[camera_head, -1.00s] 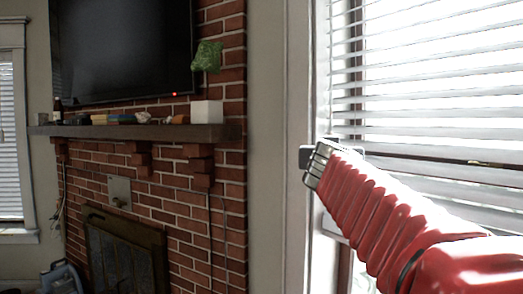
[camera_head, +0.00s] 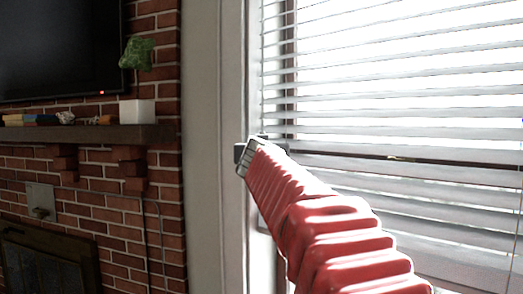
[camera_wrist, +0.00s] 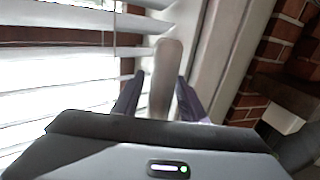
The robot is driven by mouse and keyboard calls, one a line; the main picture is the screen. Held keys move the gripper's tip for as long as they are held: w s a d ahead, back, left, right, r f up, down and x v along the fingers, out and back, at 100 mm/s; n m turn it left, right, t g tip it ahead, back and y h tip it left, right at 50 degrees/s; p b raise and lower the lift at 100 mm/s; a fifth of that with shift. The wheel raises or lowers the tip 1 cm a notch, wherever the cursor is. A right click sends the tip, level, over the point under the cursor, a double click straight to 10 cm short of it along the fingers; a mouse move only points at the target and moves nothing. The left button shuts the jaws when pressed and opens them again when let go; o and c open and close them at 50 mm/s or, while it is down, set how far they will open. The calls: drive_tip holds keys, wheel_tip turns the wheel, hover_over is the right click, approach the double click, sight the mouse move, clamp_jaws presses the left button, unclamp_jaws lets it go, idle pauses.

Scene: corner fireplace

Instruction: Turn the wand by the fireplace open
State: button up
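A pale grey-beige rod with a rounded end, which looks like the wand (camera_wrist: 165,75), shows in the wrist view by the window blinds. My gripper (camera_wrist: 162,88) has its two dark purple fingers apart, one on each side of this rod. I cannot tell whether they touch it. In the head view my gripper (camera_head: 241,153) is small at the end of my red-sleeved arm, in front of the window's left frame. The wand cannot be picked out in the head view.
White window blinds (camera_head: 400,100) with slats tilted open fill the right. The brick fireplace (camera_head: 110,220) is on the left, with a dark mantel (camera_head: 90,135) bearing a white pot (camera_head: 137,112) and small items. A TV (camera_head: 60,45) hangs above. A white trim (camera_head: 232,80) separates them.

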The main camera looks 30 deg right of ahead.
drive_tip(key=shift+c, duration=0.6)
clamp_jaws()
drive_tip(key=shift+s+d+m+g+h, duration=0.1)
drive_tip(key=shift+m+g+h, duration=0.65)
drive_tip(key=shift+h, duration=0.25)
drive_tip(key=shift+s+d+m+g+h, duration=0.15)
drive_tip(key=shift+m+g+h, duration=0.6)
drive_tip(key=shift+g, duration=0.15)
drive_tip(key=shift+s+d+m+g+h, duration=0.15)
drive_tip(key=shift+s+m+g+h, duration=0.05)
drive_tip(key=shift+m+g+h, duration=0.55)
drive_tip(key=shift+s+d+m+g+h, duration=0.15)
drive_tip(key=shift+m+g+h, duration=0.55)
drive_tip(key=shift+g, duration=0.3)
drive_tip(key=shift+o, duration=0.6)
unclamp_jaws()
drive_tip(key=shift+s, duration=0.1)
